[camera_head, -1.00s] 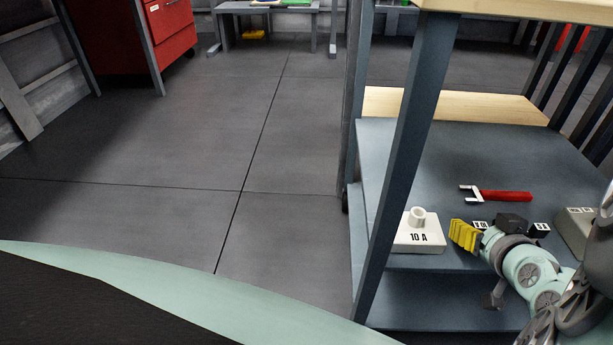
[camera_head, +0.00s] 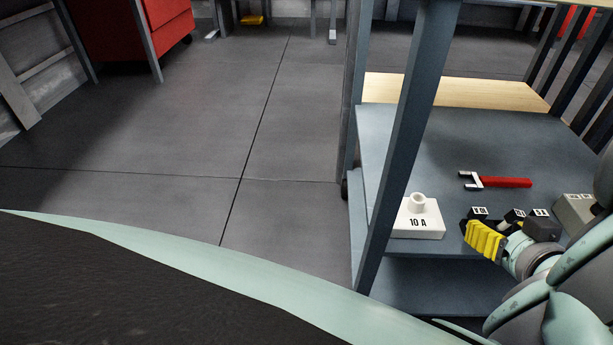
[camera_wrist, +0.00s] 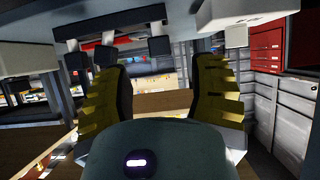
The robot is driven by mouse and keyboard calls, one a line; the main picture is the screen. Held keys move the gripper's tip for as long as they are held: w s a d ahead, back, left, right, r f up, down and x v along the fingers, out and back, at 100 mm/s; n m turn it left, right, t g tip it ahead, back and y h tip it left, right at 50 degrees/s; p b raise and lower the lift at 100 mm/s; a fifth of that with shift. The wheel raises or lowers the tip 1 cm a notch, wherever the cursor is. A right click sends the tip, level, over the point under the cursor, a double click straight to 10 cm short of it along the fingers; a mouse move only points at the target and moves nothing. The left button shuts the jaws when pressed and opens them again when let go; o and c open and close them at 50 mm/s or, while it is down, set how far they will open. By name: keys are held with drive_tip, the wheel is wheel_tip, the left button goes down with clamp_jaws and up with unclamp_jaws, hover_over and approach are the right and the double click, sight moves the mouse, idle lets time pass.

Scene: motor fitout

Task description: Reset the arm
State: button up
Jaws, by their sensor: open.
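My gripper (camera_head: 484,240) has yellow ridged finger pads and is at the front of the blue-grey shelf in the head view, just right of a white block marked 10 A (camera_head: 418,222). In the wrist view, my gripper (camera_wrist: 155,95) has its two yellow-padded fingers wide apart with nothing between them. The arm comes in from the lower right. Whether the gripper touches the shelf beneath it I cannot tell.
A red-handled tool (camera_head: 503,182) lies on the shelf (camera_head: 400,140). Small dark labelled blocks (camera_head: 541,227) and a grey box (camera_head: 575,212) stand near the gripper. A slanted post (camera_head: 408,130) rises in front. Open floor (camera_head: 170,130) lies left, with a red cabinet (camera_head: 140,30) beyond.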

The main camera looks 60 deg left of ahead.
drive_tip(key=shift+d+r, duration=0.15)
drive_tip(key=shift+r, duration=0.05)
idle(0.3)
